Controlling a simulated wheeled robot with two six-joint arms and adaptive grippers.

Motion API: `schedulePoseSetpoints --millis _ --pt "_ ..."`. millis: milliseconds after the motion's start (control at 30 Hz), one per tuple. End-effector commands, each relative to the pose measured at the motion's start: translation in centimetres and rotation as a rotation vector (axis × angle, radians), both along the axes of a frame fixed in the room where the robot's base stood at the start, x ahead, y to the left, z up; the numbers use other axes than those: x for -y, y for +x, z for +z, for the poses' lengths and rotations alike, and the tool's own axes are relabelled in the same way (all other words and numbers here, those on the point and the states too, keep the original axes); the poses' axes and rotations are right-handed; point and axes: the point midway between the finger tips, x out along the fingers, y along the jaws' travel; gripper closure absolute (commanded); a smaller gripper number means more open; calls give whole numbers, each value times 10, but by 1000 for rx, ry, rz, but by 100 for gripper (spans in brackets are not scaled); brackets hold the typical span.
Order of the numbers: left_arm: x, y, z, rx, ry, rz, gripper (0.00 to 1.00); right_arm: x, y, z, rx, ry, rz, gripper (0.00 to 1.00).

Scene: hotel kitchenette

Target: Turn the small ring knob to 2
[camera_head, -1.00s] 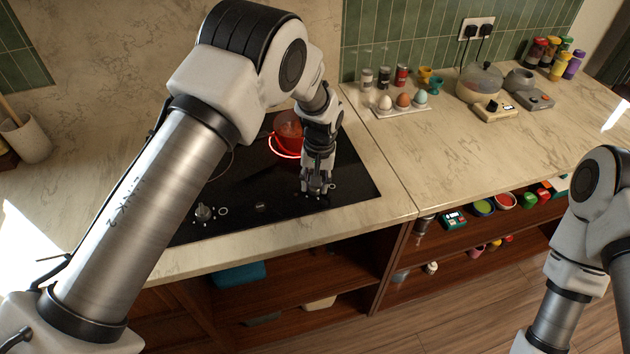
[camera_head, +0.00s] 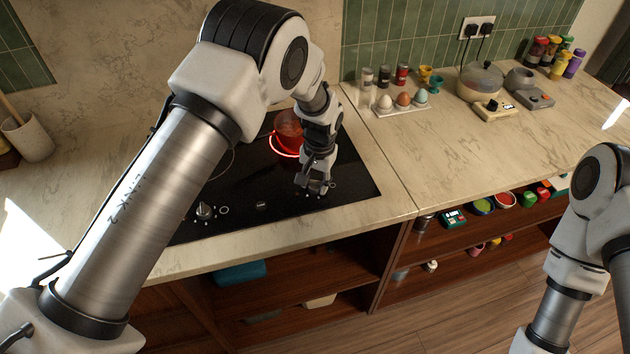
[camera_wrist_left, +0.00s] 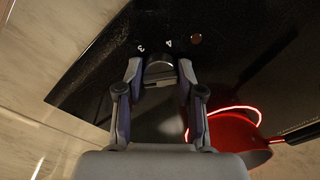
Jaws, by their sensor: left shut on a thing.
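My left gripper (camera_head: 315,182) points down at the front right of the black hob (camera_head: 245,185). In the left wrist view its fingers (camera_wrist_left: 160,75) are shut on the sides of a dark knob (camera_wrist_left: 160,68). The printed marks 3 (camera_wrist_left: 141,48) and 4 (camera_wrist_left: 169,42) show beyond the knob; a 2 and the knob's pointer cannot be made out. In the head view the gripper hides most of this knob. My right gripper is out of view; only links of that arm show at the right.
A red pot (camera_head: 289,128) stands on a glowing red ring (camera_head: 281,152) just behind my left gripper. Another knob (camera_head: 205,211) is at the hob's front left. An egg tray (camera_head: 400,109) and small jars stand on the counter to the right. The counter's front right is clear.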

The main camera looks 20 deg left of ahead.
Motion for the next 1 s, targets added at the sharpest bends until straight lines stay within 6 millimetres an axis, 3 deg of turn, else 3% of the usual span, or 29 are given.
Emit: schedulePoseSetpoints --millis 33,67,100,133,400,533,900,1000 --pt "0 2 1 6 -1 0 98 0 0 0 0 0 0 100" --pt "0 2 1 6 -1 0 56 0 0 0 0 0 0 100" --pt "0 2 1 5 -1 0 42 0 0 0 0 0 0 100" --pt "0 1 1 5 -1 0 39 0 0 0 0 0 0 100" --pt "0 1 1 2 0 1 39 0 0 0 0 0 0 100" --pt "1 1 11 4 0 1 39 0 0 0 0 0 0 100" --pt "8 1 98 6 0 1 39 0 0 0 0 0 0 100" --pt "9 1 113 4 0 1 39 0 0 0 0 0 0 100"
